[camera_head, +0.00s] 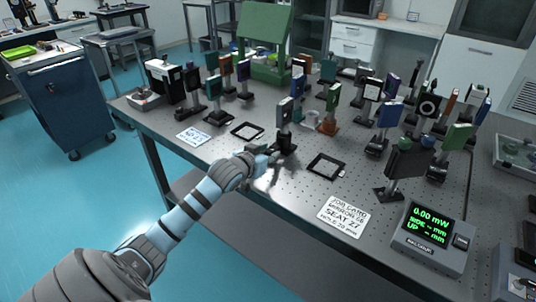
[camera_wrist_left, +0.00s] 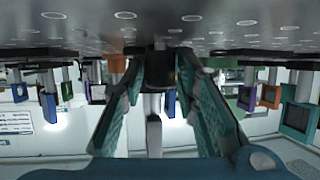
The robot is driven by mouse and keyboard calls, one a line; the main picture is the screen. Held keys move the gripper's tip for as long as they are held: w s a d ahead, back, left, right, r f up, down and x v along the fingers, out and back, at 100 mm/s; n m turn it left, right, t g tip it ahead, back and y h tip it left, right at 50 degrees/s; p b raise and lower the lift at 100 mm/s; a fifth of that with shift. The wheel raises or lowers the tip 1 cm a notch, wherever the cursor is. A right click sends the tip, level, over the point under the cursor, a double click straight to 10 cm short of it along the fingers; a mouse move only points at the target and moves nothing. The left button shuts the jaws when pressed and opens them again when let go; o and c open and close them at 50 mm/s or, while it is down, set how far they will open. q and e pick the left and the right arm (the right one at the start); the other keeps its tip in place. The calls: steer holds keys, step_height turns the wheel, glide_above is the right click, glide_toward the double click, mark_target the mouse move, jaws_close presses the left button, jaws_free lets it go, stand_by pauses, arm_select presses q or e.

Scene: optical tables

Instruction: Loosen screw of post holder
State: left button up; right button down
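A dark post holder (camera_head: 284,142) stands upright near the middle of the optical table, with a mounted plate-like optic (camera_head: 285,109) on its post. My left gripper (camera_head: 268,158) reaches in low from the left, close beside the holder's base. In the left wrist view, which is upside down, the holder (camera_wrist_left: 161,65) lies between the two teal fingers of the left gripper (camera_wrist_left: 160,75). The fingers are apart, one on each side of the holder; I cannot tell whether they touch it. The holder's screw is too small to make out. My right gripper is not in view.
Two black square frames (camera_head: 326,166) (camera_head: 247,131) lie flat near the holder. A label card (camera_head: 344,216) and a power meter (camera_head: 433,238) are at the front right. Many mounted optics crowd the table behind, including a dark-plated mount (camera_head: 405,167).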

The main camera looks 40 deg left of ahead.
arm_select(q)
jaws_close()
steer(key=shift+a+m+h+p, duration=0.1)
steer(key=shift+m+h+p, duration=0.25)
steer(key=shift+m+h, duration=0.5)
steer(key=o, duration=0.5)
jaws_free()
steer(key=v, duration=0.7)
steer(key=shift+a, duration=0.15)
steer(key=shift+s+r, duration=0.1)
steer(key=shift+s, duration=0.25)
